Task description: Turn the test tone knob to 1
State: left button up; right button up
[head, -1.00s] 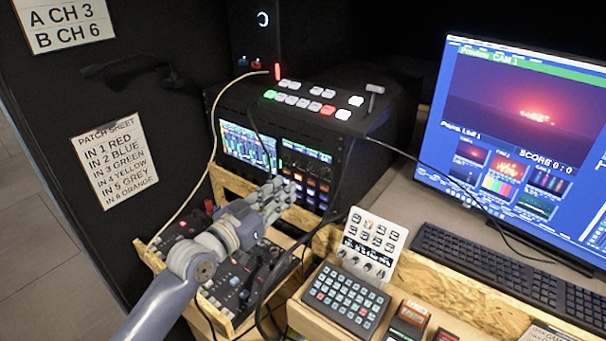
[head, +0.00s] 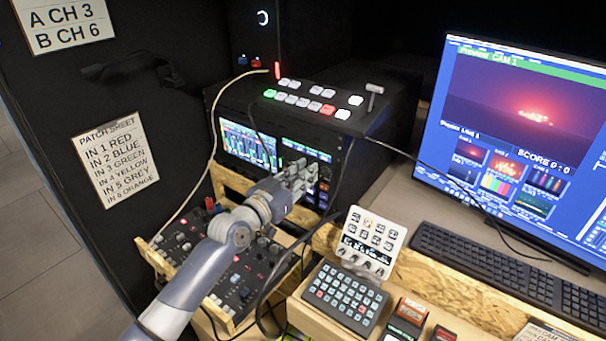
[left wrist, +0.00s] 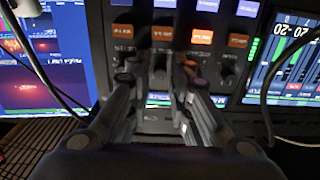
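My left gripper (head: 300,172) reaches the front of the black rack unit (head: 325,120), over its lower right panel of orange-lit buttons and dark knobs. In the left wrist view, the gripper's fingers (left wrist: 168,72) point at this panel, with a narrow gap between them. Dark knobs (left wrist: 228,72) show beside the fingers, near orange and white lit buttons (left wrist: 202,37). The fingers cover the panel's middle, and the labels are too blurred to read. I cannot tell which knob is the test tone knob, or whether the fingers touch one. My right gripper is out of view.
A mixer (head: 240,272) in a wooden frame lies below my left arm. A button pad (head: 345,297) and a white control panel (head: 370,240) stand to its right. A keyboard (head: 510,268) and a large monitor (head: 520,140) are farther right. Loose cables hang near the rack.

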pick_arm(q)
grip_shut()
jog(key=shift+n, duration=0.3)
jog(key=n, duration=0.6)
jog(key=shift+n, duration=0.3)
dwell(0.3)
